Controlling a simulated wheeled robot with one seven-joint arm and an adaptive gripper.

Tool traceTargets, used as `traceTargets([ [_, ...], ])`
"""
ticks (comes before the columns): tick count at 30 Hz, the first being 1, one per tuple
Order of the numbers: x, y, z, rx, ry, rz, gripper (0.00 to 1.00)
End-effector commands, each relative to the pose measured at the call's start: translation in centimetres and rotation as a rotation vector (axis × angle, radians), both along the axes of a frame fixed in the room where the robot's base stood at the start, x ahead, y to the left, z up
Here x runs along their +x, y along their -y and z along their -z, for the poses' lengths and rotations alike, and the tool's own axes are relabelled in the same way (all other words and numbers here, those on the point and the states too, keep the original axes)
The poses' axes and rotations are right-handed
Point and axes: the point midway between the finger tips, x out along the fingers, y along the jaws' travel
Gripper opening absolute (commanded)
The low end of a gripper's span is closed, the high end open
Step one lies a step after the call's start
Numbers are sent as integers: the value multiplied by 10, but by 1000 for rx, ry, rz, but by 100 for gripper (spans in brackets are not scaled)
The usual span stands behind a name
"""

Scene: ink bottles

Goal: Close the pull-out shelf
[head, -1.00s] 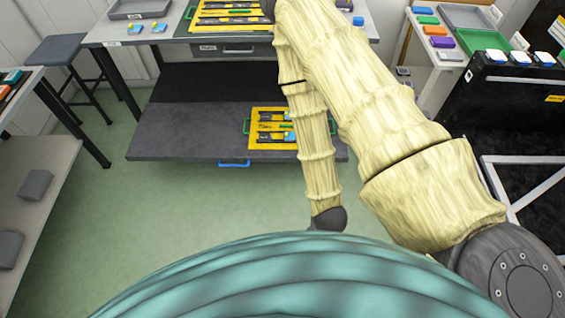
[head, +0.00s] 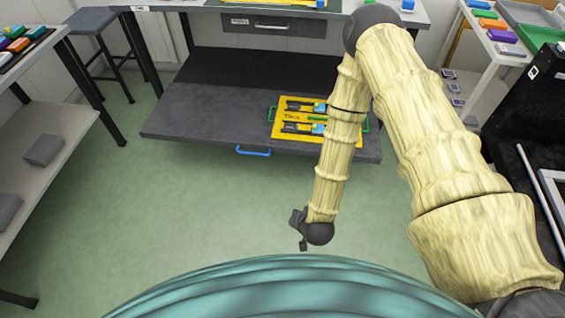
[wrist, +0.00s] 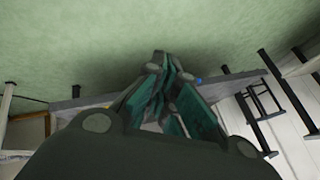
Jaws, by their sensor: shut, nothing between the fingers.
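The pull-out shelf (head: 200,122) is a dark grey board low under the workbench, and it sticks out toward me. Its blue handle (head: 253,152) is at the middle of the front edge. In the wrist view the shelf appears upside down, with a bit of the blue handle (wrist: 198,80) just beyond the fingers. My gripper (head: 302,243) hangs low in front of the shelf, right of the handle and apart from it. In the wrist view its green-padded fingers (wrist: 160,58) come together at the tips and hold nothing.
A yellow tray (head: 290,134) with green handles lies on the shelf's right part. The bench above has a closed labelled drawer (head: 270,24). A stool (head: 92,20) and side table (head: 50,115) stand left, a black cabinet (head: 530,95) right. Green floor before the shelf is clear.

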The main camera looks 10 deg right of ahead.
Motion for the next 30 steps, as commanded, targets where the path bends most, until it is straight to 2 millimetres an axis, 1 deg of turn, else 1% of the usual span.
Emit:
traceTargets([
  [1, 13, -5, 23, 21, 34, 30, 0],
  [9, 79, -26, 68, 146, 210, 196, 0],
  [14, 115, -34, 90, 225, 314, 295, 0],
  [21, 166, -41, 119, 349, 469, 442, 0],
  [30, 222, -39, 149, 510, 668, 622, 0],
])
